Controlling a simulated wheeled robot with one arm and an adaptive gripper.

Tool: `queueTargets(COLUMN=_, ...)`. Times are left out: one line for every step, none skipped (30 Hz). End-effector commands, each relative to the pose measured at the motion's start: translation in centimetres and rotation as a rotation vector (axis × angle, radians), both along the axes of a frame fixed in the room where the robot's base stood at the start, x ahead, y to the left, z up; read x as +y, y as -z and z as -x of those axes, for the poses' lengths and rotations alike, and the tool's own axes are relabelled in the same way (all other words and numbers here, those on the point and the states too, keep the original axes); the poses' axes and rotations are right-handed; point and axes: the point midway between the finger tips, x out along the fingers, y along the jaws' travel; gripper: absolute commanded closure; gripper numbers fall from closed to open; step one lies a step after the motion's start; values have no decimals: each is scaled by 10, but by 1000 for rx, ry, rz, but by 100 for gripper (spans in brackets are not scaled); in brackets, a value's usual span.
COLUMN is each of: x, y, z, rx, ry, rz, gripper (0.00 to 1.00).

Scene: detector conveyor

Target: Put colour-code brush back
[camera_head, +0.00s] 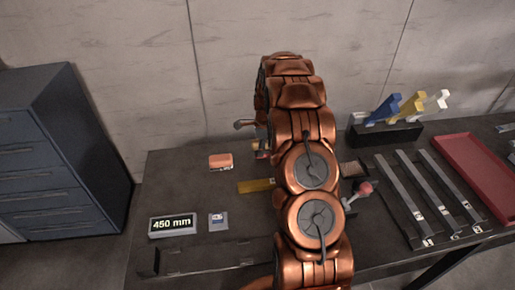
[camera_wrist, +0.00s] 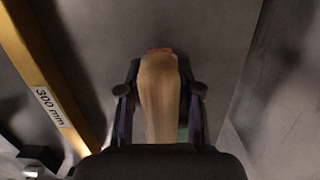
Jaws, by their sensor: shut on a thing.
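In the wrist view my gripper (camera_wrist: 160,91) is shut on a tan, wood-coloured handle (camera_wrist: 159,100), which looks like the colour-code brush. The handle lies between the two dark fingers, and a bit of red (camera_wrist: 160,50) shows at its far end. The rest of the brush is hidden. In the head view my copper-coloured arm hides the gripper and most of what it holds.
A yellow bar (camera_wrist: 38,75) labelled 300 mm runs along the left of the wrist view. On the table (camera_head: 180,190) are an orange block (camera_head: 220,162), a 450 mm sign (camera_head: 172,225), a black holder (camera_head: 388,135) with coloured pieces, metal rails (camera_head: 400,200) and a red tray (camera_head: 478,170).

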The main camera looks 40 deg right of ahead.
Motion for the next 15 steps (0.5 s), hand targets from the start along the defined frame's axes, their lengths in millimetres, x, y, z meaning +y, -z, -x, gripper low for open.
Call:
queueTargets(x=0, y=2, z=0, rx=1, ry=1, rz=0, gripper=100)
queueTargets(x=0, y=3, z=0, rx=0, ry=1, rz=0, gripper=100)
queueTargets(x=0, y=2, z=0, rx=0, ry=0, rz=0, gripper=100)
queueTargets(x=0, y=2, z=0, rx=-1, ry=0, rz=0, gripper=100)
queueTargets(x=0, y=2, z=0, rx=-1, ry=-1, rz=0, gripper=100)
queueTargets(x=0, y=2, z=0, rx=-1, ry=-1, rz=0, gripper=100)
queueTargets(x=0, y=2, z=0, rx=-1, ry=-1, rz=0, gripper=100)
queueTargets(x=0, y=2, z=0, rx=-1, ry=-2, rz=1, gripper=100)
queueTargets(x=1, y=3, z=-1, rx=-1, ry=-2, rz=1, gripper=100)
queueTargets(x=1, y=4, z=-1, rx=-1, ry=-2, rz=1, gripper=100)
queueTargets(x=1, y=5, z=-1, rx=0, ry=-3, rz=0, gripper=100)
queueTargets(x=1, y=5, z=-1, rx=0, ry=-3, rz=0, gripper=65)
queueTargets(x=1, y=5, z=-1, rx=0, ry=-3, rz=0, gripper=62)
queueTargets(x=2, y=5, z=-1, rx=0, ry=-4, rz=0, gripper=59)
queueTargets(x=2, y=5, z=-1, rx=-1, ry=-5, rz=0, gripper=55)
